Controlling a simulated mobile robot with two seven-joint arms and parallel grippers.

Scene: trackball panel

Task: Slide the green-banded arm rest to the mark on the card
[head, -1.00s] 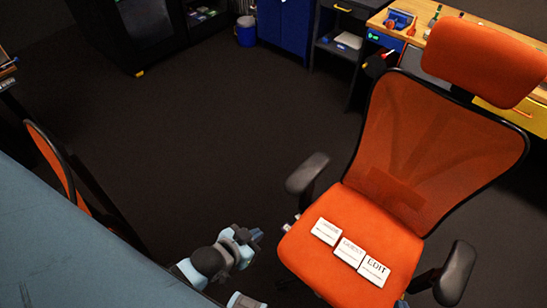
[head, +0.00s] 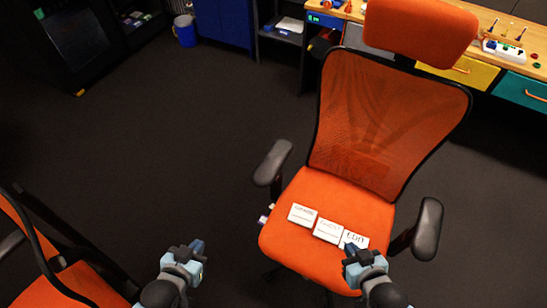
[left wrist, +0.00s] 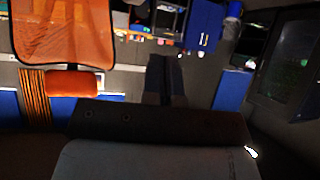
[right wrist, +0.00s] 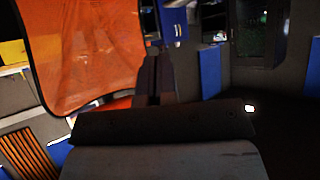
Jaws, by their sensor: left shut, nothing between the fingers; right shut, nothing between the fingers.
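An orange office chair (head: 325,255) faces me with two black arm rests, one at the left (head: 272,163) and one at the right (head: 427,228). I cannot make out a green band on either. Three white cards with dark lettering lie on the seat: a left one (head: 302,215), a middle one (head: 327,230) and a right one (head: 354,240). The lettering is too small to read surely. My left gripper (head: 198,246) is shut and empty, left of the seat and apart from it. My right gripper (head: 349,249) is shut and empty, in front of the right card in the picture.
Another orange chair (head: 75,287) stands at the lower left. A wooden workbench (head: 505,50) with coloured drawers is behind the main chair. Blue cabinets (head: 224,22) and a blue bin (head: 185,30) stand at the back. Dark floor (head: 170,130) lies open left of the main chair.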

